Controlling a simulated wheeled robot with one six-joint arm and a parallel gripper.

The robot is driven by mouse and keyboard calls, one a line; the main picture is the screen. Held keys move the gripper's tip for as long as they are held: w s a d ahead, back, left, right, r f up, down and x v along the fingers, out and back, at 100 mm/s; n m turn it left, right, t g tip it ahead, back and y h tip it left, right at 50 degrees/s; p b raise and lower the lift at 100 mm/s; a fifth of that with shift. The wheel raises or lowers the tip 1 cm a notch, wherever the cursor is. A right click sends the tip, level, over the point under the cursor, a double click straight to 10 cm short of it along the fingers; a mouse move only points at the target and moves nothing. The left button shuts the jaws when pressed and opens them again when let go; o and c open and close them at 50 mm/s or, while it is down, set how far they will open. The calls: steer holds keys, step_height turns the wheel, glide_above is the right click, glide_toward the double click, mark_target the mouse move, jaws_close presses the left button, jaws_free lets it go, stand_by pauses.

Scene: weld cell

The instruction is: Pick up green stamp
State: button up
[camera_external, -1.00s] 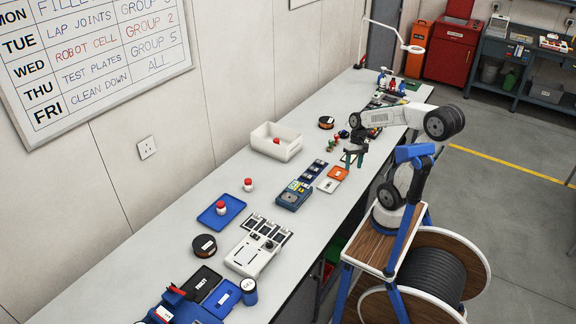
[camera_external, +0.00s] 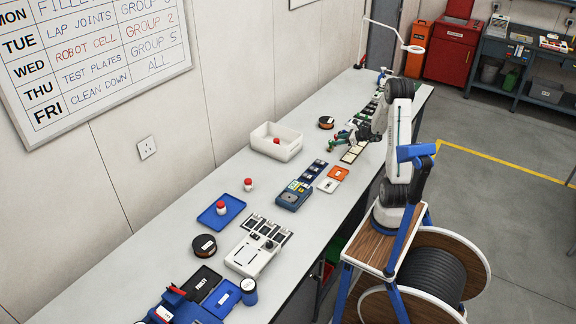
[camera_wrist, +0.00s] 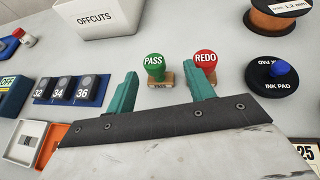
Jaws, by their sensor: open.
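The green stamp (camera_wrist: 154,66), marked PASS, stands upright on the bench with a small wooden base, in the upper middle of the wrist view. My gripper (camera_wrist: 162,83) is open, with its two teal fingers apart and nothing between them. In the wrist view the green stamp shows beyond the fingertips, between the two fingers and nearer the left one. It looks apart from both. In the external view my gripper is low over the bench by the stamps, and the small parts there are hard to tell apart.
A red REDO stamp (camera_wrist: 205,64) stands just right of the green one, beyond the right finger. A black ink pad (camera_wrist: 268,76) lies farther right. A wire spool (camera_wrist: 275,18), a white OFFCUTS bin (camera_wrist: 95,22) and a blue numbered rack (camera_wrist: 72,90) stand around.

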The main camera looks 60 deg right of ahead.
mark_target(332, 141)
steer(key=x, duration=0.5)
steer(key=a+x, duration=0.1)
steer(key=x, duration=0.1)
steer(key=shift+w+r, duration=0.1)
steer(key=c, duration=1)
